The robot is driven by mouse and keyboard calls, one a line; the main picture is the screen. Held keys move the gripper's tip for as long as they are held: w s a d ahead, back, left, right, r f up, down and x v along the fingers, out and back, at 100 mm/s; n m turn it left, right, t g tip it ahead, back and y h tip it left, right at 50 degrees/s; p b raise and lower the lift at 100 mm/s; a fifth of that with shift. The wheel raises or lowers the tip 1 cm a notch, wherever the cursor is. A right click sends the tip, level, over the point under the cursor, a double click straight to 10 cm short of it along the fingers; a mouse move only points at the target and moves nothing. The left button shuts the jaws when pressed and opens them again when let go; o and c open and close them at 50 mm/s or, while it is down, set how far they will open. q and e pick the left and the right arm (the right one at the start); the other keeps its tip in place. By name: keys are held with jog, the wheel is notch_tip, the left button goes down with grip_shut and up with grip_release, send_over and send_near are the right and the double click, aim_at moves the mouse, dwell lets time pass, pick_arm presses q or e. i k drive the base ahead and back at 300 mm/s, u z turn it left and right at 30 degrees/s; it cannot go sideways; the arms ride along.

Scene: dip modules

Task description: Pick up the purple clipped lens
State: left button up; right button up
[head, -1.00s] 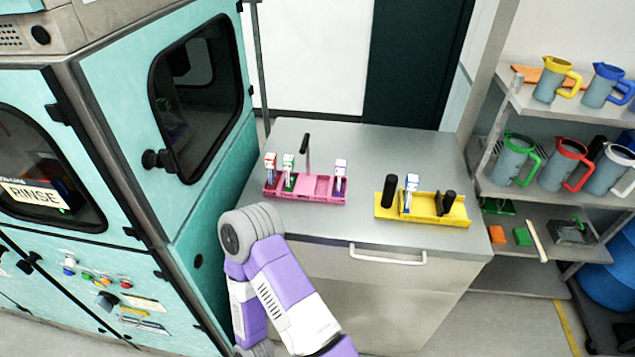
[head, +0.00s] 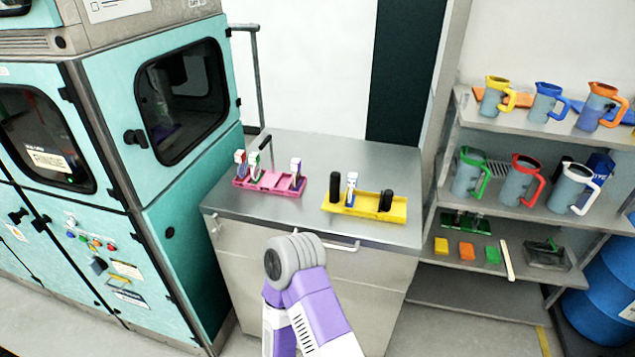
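The purple clipped lens (head: 296,172) stands upright at the right end of the pink tray (head: 277,192) on the steel cabinet. Its top is white and its lower part is purple. A red clipped lens (head: 240,168) and a green clipped lens (head: 254,164) stand at the left end of the same tray. A blue and white clipped lens (head: 350,189) stands in the yellow tray (head: 366,212) to the right. One of my arms shows at the bottom, with its joint in front of the cabinet. Neither gripper is in view.
The steel cabinet top (head: 345,155) is clear behind the trays. A teal rinse machine (head: 180,215) stands close on the left. A shelf rack (head: 508,214) with several jugs stands on the right, and a blue barrel (head: 597,305) beside it.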

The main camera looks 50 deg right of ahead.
aim_at(296, 165)
jog(key=z, duration=1.4)
